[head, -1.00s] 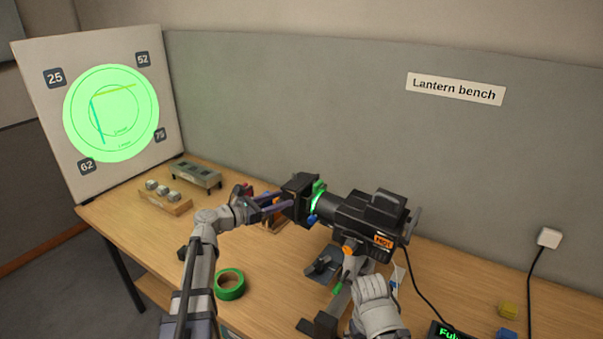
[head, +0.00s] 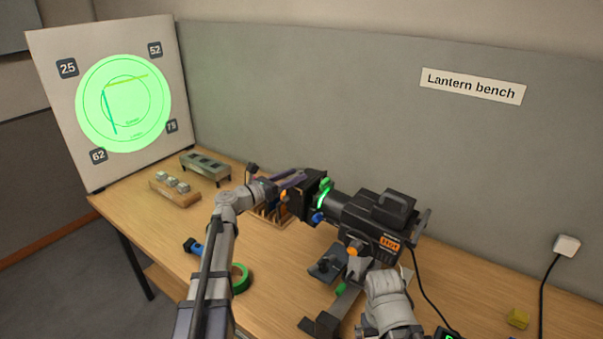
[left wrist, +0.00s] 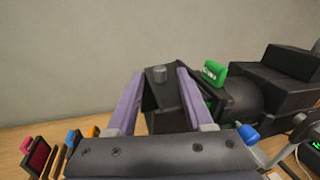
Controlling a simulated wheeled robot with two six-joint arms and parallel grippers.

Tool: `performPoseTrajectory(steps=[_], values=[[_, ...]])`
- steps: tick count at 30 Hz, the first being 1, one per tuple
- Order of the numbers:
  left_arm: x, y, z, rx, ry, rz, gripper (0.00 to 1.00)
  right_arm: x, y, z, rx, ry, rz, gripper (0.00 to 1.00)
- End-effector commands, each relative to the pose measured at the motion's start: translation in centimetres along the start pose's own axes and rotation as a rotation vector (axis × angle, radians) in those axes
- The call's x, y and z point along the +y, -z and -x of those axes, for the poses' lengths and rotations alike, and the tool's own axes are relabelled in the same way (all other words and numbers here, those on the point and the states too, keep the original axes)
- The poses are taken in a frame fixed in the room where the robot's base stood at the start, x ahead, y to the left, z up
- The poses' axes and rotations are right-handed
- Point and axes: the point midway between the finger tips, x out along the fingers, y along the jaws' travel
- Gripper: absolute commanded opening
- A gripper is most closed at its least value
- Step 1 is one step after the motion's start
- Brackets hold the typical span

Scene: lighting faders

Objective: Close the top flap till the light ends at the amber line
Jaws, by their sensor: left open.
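The black lantern (head: 372,222) points left on the bench, with dark shutter flaps (head: 311,195) at its front. A round green light patch (head: 124,135) falls on the white board (head: 60,110). The amber line (head: 132,81) crosses the upper part of the patch, and green light shows above it. My left gripper (head: 296,177) is at the upper front of the lantern. In the left wrist view its purple fingers (left wrist: 160,92) are open, on either side of a dark flap with a grey knob (left wrist: 159,74). Contact cannot be told. My right arm shows at the lower right; its fingers are hidden.
A teal line (head: 109,112) also lies in the light patch. A green tape roll (head: 240,279), a wooden block with grey pegs (head: 175,189) and a grey slotted rack (head: 206,167) stand on the bench. A green knob (left wrist: 214,72) and a blue knob (left wrist: 248,134) sit on the lantern beside the fingers.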

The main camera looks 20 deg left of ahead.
Motion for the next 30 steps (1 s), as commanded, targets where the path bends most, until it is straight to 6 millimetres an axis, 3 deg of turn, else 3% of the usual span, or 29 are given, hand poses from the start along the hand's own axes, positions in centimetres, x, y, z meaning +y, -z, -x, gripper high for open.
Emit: performPoseTrajectory(steps=[7, 19, 30], values=[[0.1, 0.0, -2.9, 0.000, 0.000, -0.001, 0.52, 0.0, 0.0, 0.0, 0.000, 0.000, 0.000, 1.00], [0.0, 0.0, -3.4, 0.000, -0.001, -0.001, 0.51, 0.0, 0.0, 0.0, 0.000, 0.000, 0.000, 1.00], [0.0, 0.0, -3.4, 0.000, -0.001, -0.001, 0.09, 0.0, 0.0, 0.0, 0.000, 0.000, 0.000, 1.00]])
